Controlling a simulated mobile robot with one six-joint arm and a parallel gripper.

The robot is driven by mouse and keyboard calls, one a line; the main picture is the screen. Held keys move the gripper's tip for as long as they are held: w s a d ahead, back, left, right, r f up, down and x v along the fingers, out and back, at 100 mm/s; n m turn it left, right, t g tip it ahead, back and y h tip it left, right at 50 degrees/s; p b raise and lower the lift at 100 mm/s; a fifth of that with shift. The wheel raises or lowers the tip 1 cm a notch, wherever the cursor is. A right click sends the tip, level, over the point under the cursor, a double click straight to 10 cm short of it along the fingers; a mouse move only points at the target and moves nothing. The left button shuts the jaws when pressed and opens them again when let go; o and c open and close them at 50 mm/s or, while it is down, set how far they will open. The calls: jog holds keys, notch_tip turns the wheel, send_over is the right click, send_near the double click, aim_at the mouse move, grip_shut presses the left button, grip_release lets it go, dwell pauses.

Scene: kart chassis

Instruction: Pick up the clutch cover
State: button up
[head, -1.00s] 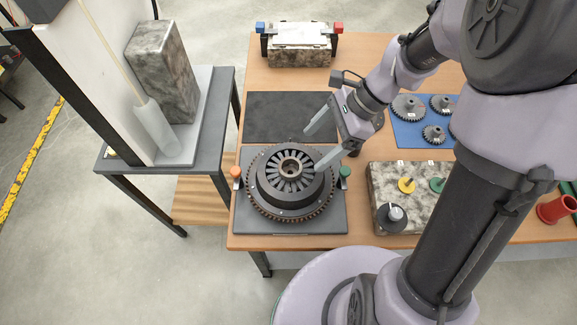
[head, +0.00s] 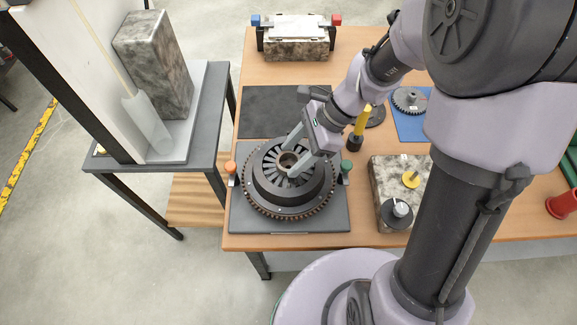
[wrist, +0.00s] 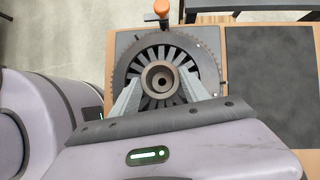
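The clutch cover (head: 283,197) is a dark round part with radial fingers and a raised centre hub. It lies flat on a toothed ring on a grey plate, and it also shows in the wrist view (wrist: 152,52). My gripper (head: 291,156) is over its middle. In the wrist view the two fingers (wrist: 160,77) are spread on either side of the hub, close to it. I cannot tell whether they touch it. The cover's near side is hidden by the gripper in the wrist view.
An orange knob (head: 231,167) and a green knob (head: 346,166) flank the cover. A dark mat (head: 275,108) lies clear behind it. A stone-like block (head: 385,170) with pegs and a yellow-handled tool (head: 361,122) stand to the right. A stone fixture (head: 300,48) stands at the back.

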grip_shut()
